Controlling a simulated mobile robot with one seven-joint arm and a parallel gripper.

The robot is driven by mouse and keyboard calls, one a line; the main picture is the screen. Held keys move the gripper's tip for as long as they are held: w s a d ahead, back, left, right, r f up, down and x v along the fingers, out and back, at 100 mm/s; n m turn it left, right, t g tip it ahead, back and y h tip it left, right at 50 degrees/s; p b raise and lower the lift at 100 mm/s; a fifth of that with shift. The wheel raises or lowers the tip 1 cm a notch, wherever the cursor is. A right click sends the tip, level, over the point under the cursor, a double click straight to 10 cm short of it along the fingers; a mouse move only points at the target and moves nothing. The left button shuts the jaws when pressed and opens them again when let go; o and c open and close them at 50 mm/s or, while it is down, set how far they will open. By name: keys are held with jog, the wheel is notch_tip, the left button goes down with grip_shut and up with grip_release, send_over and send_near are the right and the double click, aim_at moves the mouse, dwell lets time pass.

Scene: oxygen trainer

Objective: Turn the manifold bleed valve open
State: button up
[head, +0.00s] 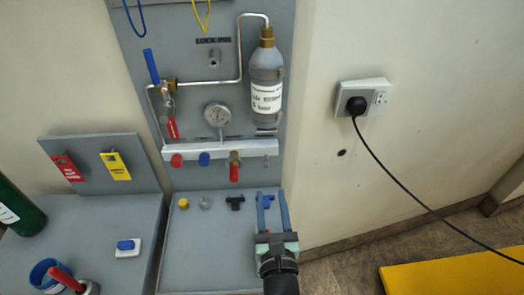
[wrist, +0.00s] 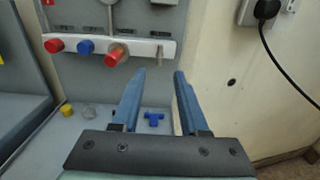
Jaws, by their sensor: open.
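The white manifold bar (head: 212,150) runs across the lower part of the grey panel. It carries a red cap (head: 177,160), a blue cap (head: 204,158) and a brass valve with a red handle (head: 234,172) hanging down; in the wrist view this red handle (wrist: 116,56) points at the camera. No label shows which part is the bleed valve. My gripper (head: 272,194) is open and empty, below and right of the bar. In the wrist view its blue fingers (wrist: 160,75) are apart, with the red handle to their left. It touches nothing visible.
A gauge (head: 217,114), a grey bottle (head: 266,75) and a blue-handled lever (head: 151,66) are on the panel. Small parts, including a yellow cap (head: 183,203), lie on the shelf (head: 190,255). A socket with a black plug (head: 356,105) is on the right wall.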

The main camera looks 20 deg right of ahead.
aim_at(267, 162)
jog(key=b+x, duration=0.3)
jog(key=x, duration=0.9)
jog(key=shift+w, duration=0.2)
grip_shut()
